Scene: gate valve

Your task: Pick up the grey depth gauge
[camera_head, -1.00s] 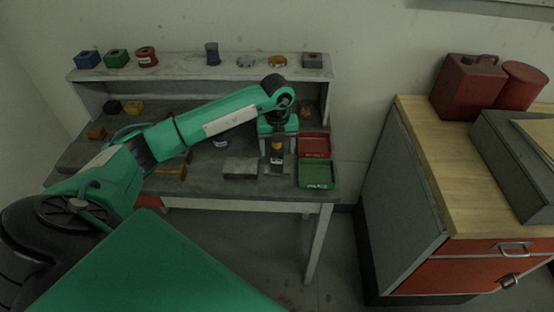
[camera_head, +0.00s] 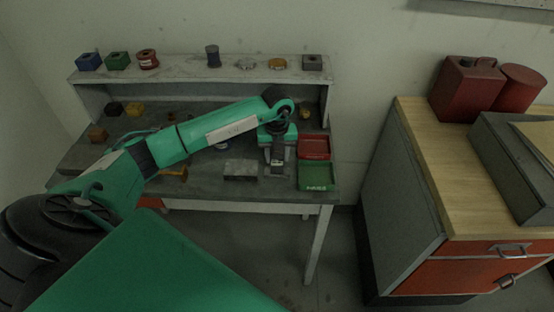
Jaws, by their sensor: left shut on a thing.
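My left gripper (camera_head: 277,160) points down at the bench, left of the red and green trays. Its jaws are shut on a small grey thing (camera_head: 277,170), which I take to be the grey depth gauge. It is mostly hidden by the fingers and dim, so its shape is hard to make out. It is at or just above the bench top; I cannot tell whether it touches. My right gripper is not in view.
A grey block (camera_head: 241,169) lies left of the gripper on the workbench (camera_head: 225,193). A red tray (camera_head: 315,147) and green tray (camera_head: 316,176) are close on the right. A raised shelf (camera_head: 185,73) behind holds several small parts. A wooden-topped cabinet (camera_head: 445,185) stands farther right.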

